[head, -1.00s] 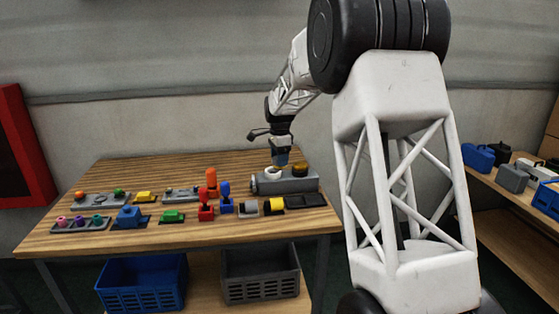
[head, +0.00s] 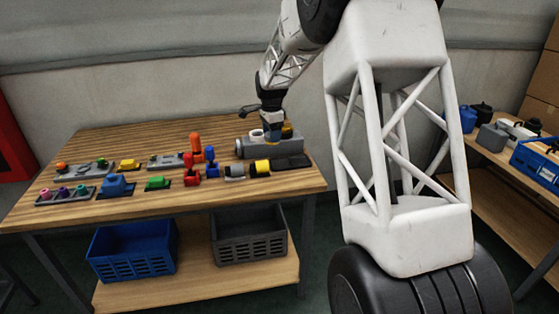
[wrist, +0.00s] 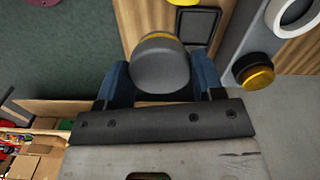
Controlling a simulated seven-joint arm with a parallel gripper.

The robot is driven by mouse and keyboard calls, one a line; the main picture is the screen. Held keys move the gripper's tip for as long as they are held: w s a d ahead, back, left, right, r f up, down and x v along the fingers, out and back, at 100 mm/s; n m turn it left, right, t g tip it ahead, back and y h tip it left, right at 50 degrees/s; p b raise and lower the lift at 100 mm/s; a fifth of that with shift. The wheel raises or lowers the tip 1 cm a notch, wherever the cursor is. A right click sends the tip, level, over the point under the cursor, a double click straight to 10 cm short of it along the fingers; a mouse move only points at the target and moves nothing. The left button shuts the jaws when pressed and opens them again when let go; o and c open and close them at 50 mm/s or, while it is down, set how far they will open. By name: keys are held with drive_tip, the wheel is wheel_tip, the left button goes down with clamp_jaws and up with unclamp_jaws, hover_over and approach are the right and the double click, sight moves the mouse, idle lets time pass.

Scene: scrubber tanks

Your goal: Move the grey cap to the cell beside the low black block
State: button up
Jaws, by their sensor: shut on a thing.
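My gripper (wrist: 160,76) is shut on the grey cap (wrist: 160,68), a rounded grey piece between its blue fingers in the wrist view. A yellow band shows at the cap's far edge; I cannot tell if it belongs to the cap. In the head view my gripper (head: 272,136) is over the back right of the table, at the grey fixture (head: 285,146). The held cap is not clear there. A low, flat black piece (head: 292,161) lies in front of the fixture; a black rimmed piece (wrist: 197,28) shows in the wrist view. I cannot tell which cell the task means.
The fixture carries a white ring (head: 257,134) and an amber knob (wrist: 255,76). Left of the flat black piece are a yellow-and-black part (head: 261,167) and several coloured parts. A blue crate (head: 133,250) and a dark crate (head: 248,235) are below. A side shelf (head: 508,190) stands right.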

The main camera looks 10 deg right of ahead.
drive_tip(key=s+d+f, duration=0.4)
drive_tip(key=s+f, duration=0.4)
drive_tip(key=f, duration=0.1)
drive_tip(key=shift+s+d+f, duration=0.15)
drive_tip(key=shift+f, duration=0.05)
drive_tip(key=shift+w+d+f, duration=0.15)
drive_tip(key=shift+w+f, duration=0.1)
drive_tip(key=shift+w, duration=2.4)
drive_tip(key=shift+w+d+f, duration=0.15)
drive_tip(key=shift+w+f, duration=0.1)
drive_tip(key=shift+w, duration=2.45)
drive_tip(key=shift+w+d+f, duration=0.15)
drive_tip(key=shift+w+f, duration=0.1)
drive_tip(key=shift+w, duration=2.4)
drive_tip(key=shift+f, duration=1.75)
drive_tip(key=shift+f, duration=0.1)
drive_tip(key=o, duration=1.1)
drive_tip(key=shift+c, duration=0.2)
